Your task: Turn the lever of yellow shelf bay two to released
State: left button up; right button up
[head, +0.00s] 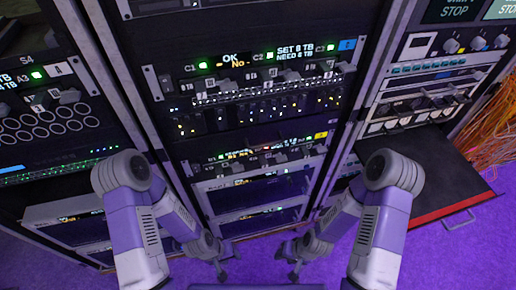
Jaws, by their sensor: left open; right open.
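The yellow shelf (265,150) is the lower lit shelf in the middle rack, with a yellow tag (321,135) at its right end. Its small display and green lights are too small to read fully. Small grey levers show along its front; the one near the middle, seemingly bay two's lever (281,158), is too small for me to tell its position. My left gripper (222,272) is open and empty, low in front of the rack. My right gripper (292,270) is open and empty, to its right. Both are below the shelf in the picture and apart from it.
The blue-tagged shelf (270,75) sits above, with displays and levers. A black drawer (425,175) with a red front edge sticks out at the right. Orange cables (492,125) hang beyond it. Another rack (55,115) stands left. Purple floor (450,255) is clear in front.

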aim_at(280, 158)
jog(key=z, duration=0.1)
jog(key=k, duration=1)
jog(key=u, duration=0.9)
jog(key=i, duration=0.9)
jog(key=z, duration=0.45)
